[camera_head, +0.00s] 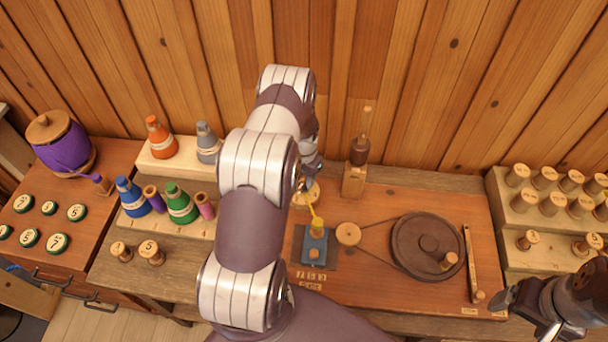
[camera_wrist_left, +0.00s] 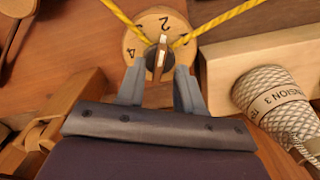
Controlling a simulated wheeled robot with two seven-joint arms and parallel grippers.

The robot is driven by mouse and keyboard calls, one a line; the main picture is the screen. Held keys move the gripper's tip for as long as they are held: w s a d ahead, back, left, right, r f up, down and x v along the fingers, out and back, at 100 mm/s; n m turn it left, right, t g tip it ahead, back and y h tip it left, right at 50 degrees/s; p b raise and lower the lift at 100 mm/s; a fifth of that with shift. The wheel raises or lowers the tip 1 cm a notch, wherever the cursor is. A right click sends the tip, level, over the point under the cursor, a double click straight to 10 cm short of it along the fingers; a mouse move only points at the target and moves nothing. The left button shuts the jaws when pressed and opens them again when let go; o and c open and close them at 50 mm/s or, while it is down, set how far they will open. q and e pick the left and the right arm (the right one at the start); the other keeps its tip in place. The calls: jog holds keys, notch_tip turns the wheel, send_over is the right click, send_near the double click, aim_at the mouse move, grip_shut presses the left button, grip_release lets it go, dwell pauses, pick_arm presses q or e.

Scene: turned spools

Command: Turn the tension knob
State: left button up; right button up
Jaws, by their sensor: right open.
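The tension knob (camera_wrist_left: 158,57) is a dark pointer bar with a white mark, on a round wooden dial (camera_wrist_left: 132,38) with the numbers 2 and 4 showing. In the head view the dial (camera_head: 302,201) is partly hidden by my left arm. My left gripper (camera_wrist_left: 160,72) is at the dial, its fingers apart on either side of the bar, with gaps visible; contact is not clear. In the head view the left gripper (camera_head: 309,182) is small and partly covered. My right gripper (camera_head: 527,308) is open and empty at the lower right, away from the knob.
A yellow cord (camera_wrist_left: 228,14) runs over the dial. A dark wheel (camera_head: 427,246), a blue block (camera_head: 314,248) and a wooden post (camera_head: 355,178) stand on the board. Coloured cones (camera_head: 161,138) stand left.

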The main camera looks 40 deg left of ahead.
pick_arm(q)
jog(key=shift+d+f, duration=0.2)
jog(key=shift+a, duration=0.1)
grip_shut()
